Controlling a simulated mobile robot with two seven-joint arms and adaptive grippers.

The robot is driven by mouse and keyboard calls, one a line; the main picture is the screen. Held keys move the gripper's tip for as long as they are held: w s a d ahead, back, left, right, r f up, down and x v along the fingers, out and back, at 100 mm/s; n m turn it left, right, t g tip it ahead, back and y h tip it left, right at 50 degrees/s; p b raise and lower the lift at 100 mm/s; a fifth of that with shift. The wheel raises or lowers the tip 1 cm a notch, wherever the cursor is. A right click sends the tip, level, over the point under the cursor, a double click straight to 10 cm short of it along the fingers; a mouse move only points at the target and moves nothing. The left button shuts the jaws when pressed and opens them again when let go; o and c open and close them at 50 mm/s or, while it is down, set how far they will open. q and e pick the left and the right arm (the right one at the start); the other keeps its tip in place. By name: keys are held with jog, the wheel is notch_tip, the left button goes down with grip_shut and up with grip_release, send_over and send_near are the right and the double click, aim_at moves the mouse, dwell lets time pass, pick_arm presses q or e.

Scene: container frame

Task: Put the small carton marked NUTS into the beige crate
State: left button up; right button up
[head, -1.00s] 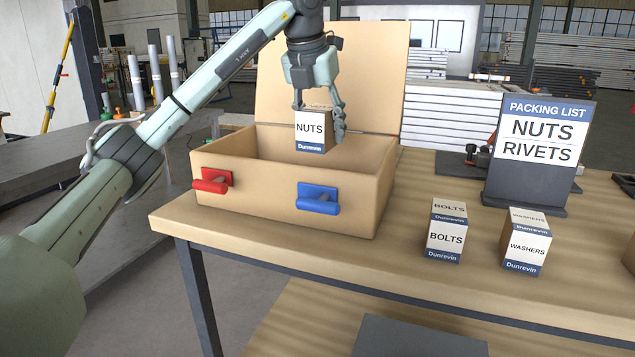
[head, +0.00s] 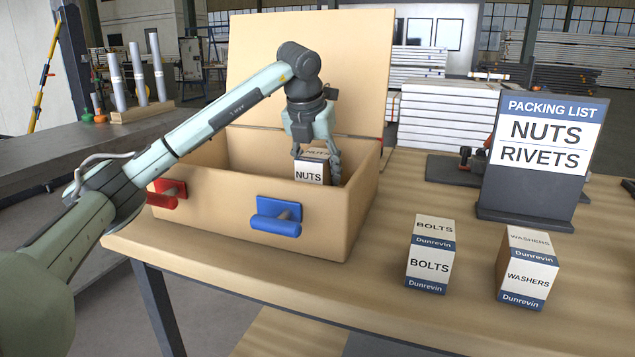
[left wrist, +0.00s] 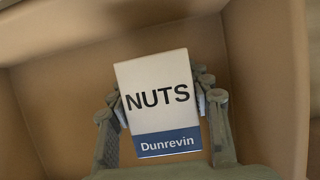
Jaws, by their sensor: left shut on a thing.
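The small carton marked NUTS (head: 309,171) is inside the open beige crate (head: 225,205), its lower part hidden behind the front wall in the head view. My left gripper (head: 317,168) is shut on it from above. In the left wrist view the NUTS carton (left wrist: 158,105) sits between the two fingers of my left gripper (left wrist: 162,110), with the crate's walls (left wrist: 262,70) around it. I cannot tell whether the carton touches the crate floor. My right gripper is not in view.
The crate's lid (head: 355,70) stands open at the back. Red (head: 166,193) and blue (head: 277,217) handles are on its front. A BOLTS carton (head: 430,255), a WASHERS carton (head: 527,268) and a packing list sign (head: 540,150) stand on the wooden table (head: 370,290) to the right.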

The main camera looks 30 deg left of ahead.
aim_at(314, 156)
pick_arm(q)
jog(key=shift+f, duration=1.15)
jog(key=shift+f, duration=0.2)
jog(key=o, duration=1.4)
jog(key=shift+o, duration=0.2)
jog(key=shift+r, duration=0.1)
jog(key=v, duration=1.2)
